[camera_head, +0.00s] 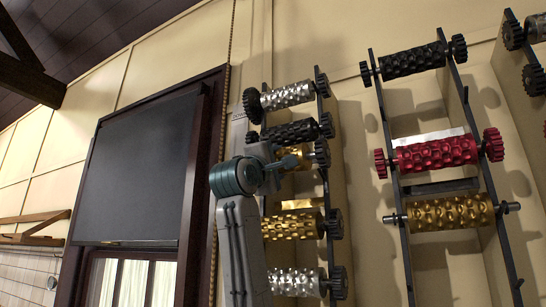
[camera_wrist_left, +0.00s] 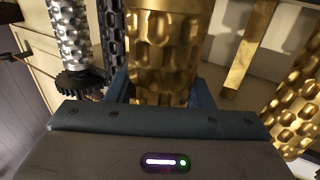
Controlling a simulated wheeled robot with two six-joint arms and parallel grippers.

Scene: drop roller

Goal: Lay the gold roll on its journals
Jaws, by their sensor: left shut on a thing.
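My left gripper (camera_head: 276,166) reaches up to the left rack in the head view. It is shut on a gold roll (camera_wrist_left: 160,50), whose embossed surface fills the middle of the left wrist view. In the head view this roll (camera_head: 304,157) is partly hidden by my wrist, with a dark gear at its right end. It lies level with the third row, below a black roll (camera_head: 290,132); whether it touches the rack supports cannot be told. My right gripper is not in view.
The left rack also bears a silver roll (camera_head: 287,95), a gold roll (camera_head: 292,225) and a lower silver roll (camera_head: 297,282). A gold strip (camera_head: 300,204) shows between. The right rack bears black (camera_head: 412,61), red (camera_head: 436,154) and gold (camera_head: 450,213) rolls.

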